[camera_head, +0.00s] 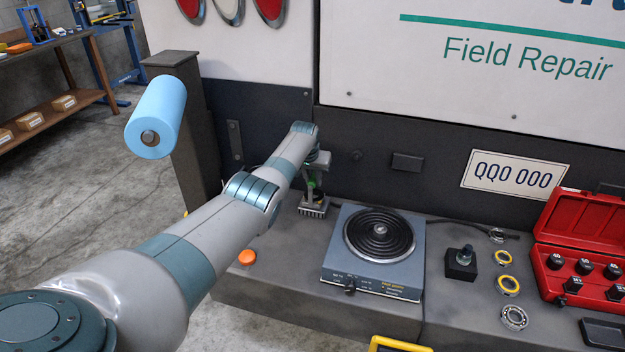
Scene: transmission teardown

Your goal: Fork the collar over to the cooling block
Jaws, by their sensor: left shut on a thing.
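My left arm reaches across from the lower left. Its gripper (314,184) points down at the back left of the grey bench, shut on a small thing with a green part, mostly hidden. Directly below it is a grey finned block (313,209), which looks like the cooling block. I cannot tell whether the held thing touches the block. A blue hot plate (339,262) with a dark coil (379,236) stands just right of them. I cannot single out the collar for certain; it may be hidden at the gripper. My right gripper is not in view.
Right of the hot plate are a black block with a short post (461,263), several bearing rings (508,285) and an open red socket case (577,262). An orange button (247,257) is at the left. A dark post with a blue roll (156,117) stands behind my arm.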

